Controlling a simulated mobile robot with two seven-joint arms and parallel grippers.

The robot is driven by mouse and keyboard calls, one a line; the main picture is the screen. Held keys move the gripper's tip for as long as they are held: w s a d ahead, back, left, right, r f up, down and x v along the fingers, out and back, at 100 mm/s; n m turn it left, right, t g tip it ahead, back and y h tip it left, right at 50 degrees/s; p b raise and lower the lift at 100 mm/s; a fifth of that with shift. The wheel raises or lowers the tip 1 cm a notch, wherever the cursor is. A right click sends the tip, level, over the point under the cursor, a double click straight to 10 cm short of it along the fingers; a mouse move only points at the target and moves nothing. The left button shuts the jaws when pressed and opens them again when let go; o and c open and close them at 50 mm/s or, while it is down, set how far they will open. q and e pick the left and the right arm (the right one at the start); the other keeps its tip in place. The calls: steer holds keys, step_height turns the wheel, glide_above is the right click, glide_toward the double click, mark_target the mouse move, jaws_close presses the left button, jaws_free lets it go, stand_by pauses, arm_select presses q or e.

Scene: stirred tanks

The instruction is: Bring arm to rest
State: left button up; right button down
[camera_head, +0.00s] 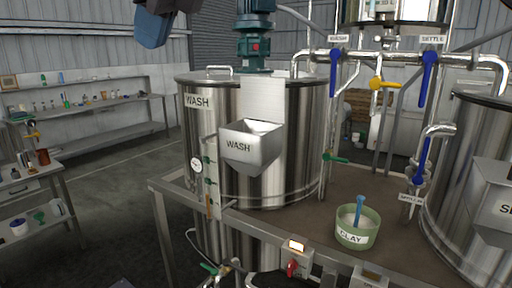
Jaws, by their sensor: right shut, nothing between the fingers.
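My right gripper (152,28) shows at the top edge, left of the middle, as a dark body with a blue end. It is high in front of the back wall, apart from the steel tank marked WASH (255,178). It is shut and holds nothing. The rest of its arm is cut off by the picture's top edge. My left gripper is not in view.
The WASH tank carries a green motor (254,45) and a steel hopper (250,147). A green CLAY tub (357,228) with a blue handle stands on the bench (385,190). Pipes with blue valve levers (334,82) rise at right. Floor (110,190) is clear at left.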

steer(key=s+a+m+g+y, duration=0.1)
steer(key=s+a+g+y, duration=0.6)
steer(key=g+y, duration=0.3)
steer(key=w+d+f+m+t+y+b, duration=0.1)
steer(key=w+d+f+m+t+y, duration=0.4)
steer(key=w+m+t, duration=0.45)
steer(key=w+d+f+m+t+y, duration=0.2)
steer(key=w+d+f+m+t, duration=0.5)
steer(key=m, duration=0.6)
steer(key=w+d+f+m+t+h, duration=0.2)
steer(key=d+f+m+t+h, duration=0.2)
steer(key=d+f+m+h, duration=0.5)
steer(key=w+d+f+m+t+h, duration=0.2)
steer(key=d+f+m+t+h, duration=0.2)
steer(key=d+f+m, duration=0.6)
steer(key=s+d+f+m+g+h+b, duration=0.1)
steer(key=s+d+f+m+h, duration=0.3)
steer(key=f, duration=1)
steer(key=s+d+f+m+g+h, duration=0.25)
steer(key=s+d+f, duration=0.4)
steer(key=f, duration=0.65)
steer(key=s+d+f+g+h, duration=0.1)
steer(key=s+d+f, duration=0.2)
steer(key=s+f, duration=0.5)
steer(key=s+d+f+m+g+h, duration=0.1)
steer(key=s+d+f+g+h, duration=0.1)
steer(key=s+f, duration=0.6)
steer(key=s+d+b, duration=0.1)
steer(key=s, duration=0.2)
steer(key=shift+d+m+g, duration=0.3)
